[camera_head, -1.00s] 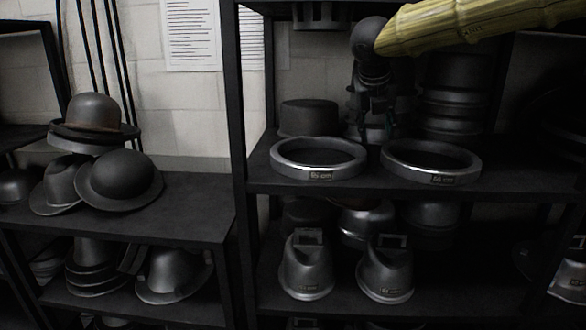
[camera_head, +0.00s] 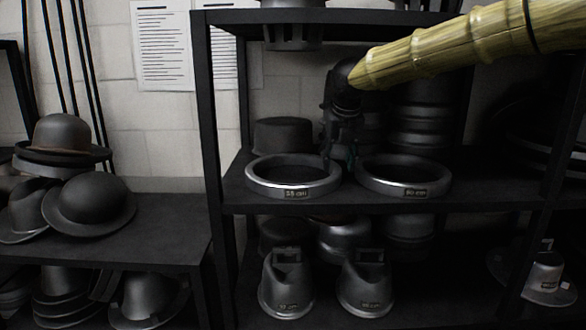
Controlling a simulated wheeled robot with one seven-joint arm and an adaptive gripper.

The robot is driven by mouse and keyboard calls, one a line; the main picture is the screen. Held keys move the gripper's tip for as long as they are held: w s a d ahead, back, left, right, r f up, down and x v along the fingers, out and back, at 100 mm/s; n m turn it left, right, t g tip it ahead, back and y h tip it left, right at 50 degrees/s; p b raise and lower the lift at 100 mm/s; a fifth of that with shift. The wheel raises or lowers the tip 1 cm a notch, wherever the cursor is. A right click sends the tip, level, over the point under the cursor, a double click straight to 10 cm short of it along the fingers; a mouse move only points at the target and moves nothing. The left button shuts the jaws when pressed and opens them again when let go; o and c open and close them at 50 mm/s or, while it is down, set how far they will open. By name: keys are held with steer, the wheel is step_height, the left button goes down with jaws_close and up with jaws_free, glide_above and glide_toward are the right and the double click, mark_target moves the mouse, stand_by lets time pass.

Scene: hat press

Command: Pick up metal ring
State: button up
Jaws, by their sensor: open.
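Two metal rings with small size labels lie flat side by side on the middle shelf (camera_head: 480,198). The left metal ring (camera_head: 292,192) is labelled 55 cm, and the right metal ring (camera_head: 403,188) has a label that may read 60 cm. My gripper (camera_head: 340,160) hangs down at the end of my arm, between and just behind the two rings. It is dark against a dark background, so its fingers are hard to make out. It appears empty. I cannot tell whether it touches the left ring's rim.
A dark hat form (camera_head: 284,135) stands behind the left ring, and stacked dark cylinders (camera_head: 420,115) stand behind the right one. A shelf post (camera_head: 208,120) rises at left. Metal forms (camera_head: 287,290) fill the lower shelf. Hats (camera_head: 90,207) sit on the left shelf.

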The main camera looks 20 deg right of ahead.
steer(key=shift+x, duration=0.75)
jaws_close()
steer(key=shift+r, duration=0.15)
